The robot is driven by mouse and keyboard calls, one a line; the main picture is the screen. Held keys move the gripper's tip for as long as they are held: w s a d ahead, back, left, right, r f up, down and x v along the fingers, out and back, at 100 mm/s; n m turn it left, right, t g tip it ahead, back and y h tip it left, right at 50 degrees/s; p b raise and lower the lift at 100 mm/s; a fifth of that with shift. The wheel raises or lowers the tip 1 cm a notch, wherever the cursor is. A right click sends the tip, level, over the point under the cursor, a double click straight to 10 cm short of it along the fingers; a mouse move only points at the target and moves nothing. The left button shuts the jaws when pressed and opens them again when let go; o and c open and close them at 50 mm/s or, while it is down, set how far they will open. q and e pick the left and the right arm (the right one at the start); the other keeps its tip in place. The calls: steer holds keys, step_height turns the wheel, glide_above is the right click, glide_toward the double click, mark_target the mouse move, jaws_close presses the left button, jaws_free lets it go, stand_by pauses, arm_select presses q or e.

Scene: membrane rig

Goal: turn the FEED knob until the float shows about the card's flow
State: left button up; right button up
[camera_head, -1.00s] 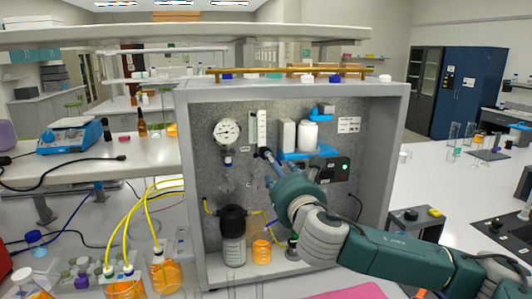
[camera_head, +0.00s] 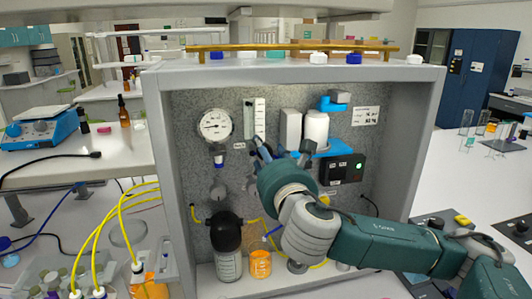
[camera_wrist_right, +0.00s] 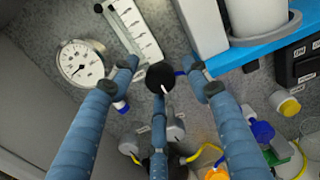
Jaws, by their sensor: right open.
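The black FEED knob (camera_wrist_right: 160,76), with a pale pointer line, is between the spread fingers of my right gripper (camera_wrist_right: 162,73) in the right wrist view. The fingers show gaps to the knob on both sides, so the gripper is open around it. In the head view my right gripper (camera_head: 262,146) is just below the flow meter (camera_head: 255,118) and hides the knob. The flow meter's scale also shows in the right wrist view (camera_wrist_right: 136,30); I cannot make out its float. The card (camera_head: 365,115) is at the panel's upper right, its writing too small to read. My left gripper is not in view.
A round gauge (camera_head: 215,126) is left of the flow meter. A white canister (camera_head: 316,128) on a blue bracket and a black switch box (camera_head: 343,170) are to the right. A dark-capped filter (camera_head: 228,245) and an orange beaker (camera_head: 260,264) stand below. The cabinet's side walls bound the space.

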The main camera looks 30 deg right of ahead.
steer(key=shift+s+a+r, duration=0.1)
steer(key=shift+s+r, duration=0.05)
steer(key=shift+s, duration=0.1)
steer(key=shift+c, duration=0.2)
steer(key=c, duration=0.9)
steer(key=shift+c, duration=0.9)
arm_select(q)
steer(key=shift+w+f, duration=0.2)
arm_select(e)
steer(key=shift+d+f+m, duration=0.1)
steer(key=shift+f+m, duration=0.05)
steer(key=shift+m, duration=6)
steer(key=shift+d+f+m, duration=0.1)
steer(key=shift+m, duration=6.35)
